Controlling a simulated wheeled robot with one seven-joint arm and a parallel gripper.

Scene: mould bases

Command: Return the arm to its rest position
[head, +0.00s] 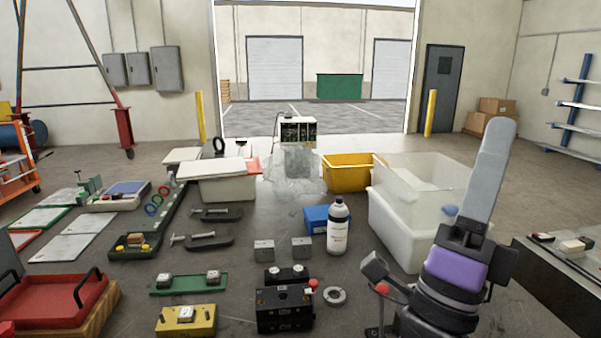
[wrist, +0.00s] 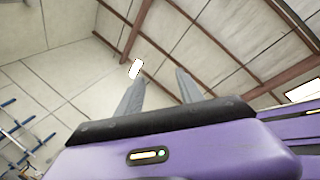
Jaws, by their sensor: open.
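My arm rises at the right front of the head view, with a purple section and a grey upper part. My gripper (head: 500,128) points upward there, clear of the table and empty, in front of the white bins. In the wrist view, the two grey fingers of my gripper (wrist: 160,78) stand apart with nothing between them, and only wall and roof show beyond. The mould bases stand on the work surface to the left: a black block (head: 285,312), a yellow base (head: 200,325) and a green base (head: 165,291).
A translucent bin (head: 400,180) stands on a white bin (head: 393,228) close behind my arm. A white bottle (head: 338,236), a blue box (head: 315,218) and a yellow bin (head: 345,178) stand nearby. A red tray (head: 45,310) is at left front. A dark bench (head: 545,268) is at right.

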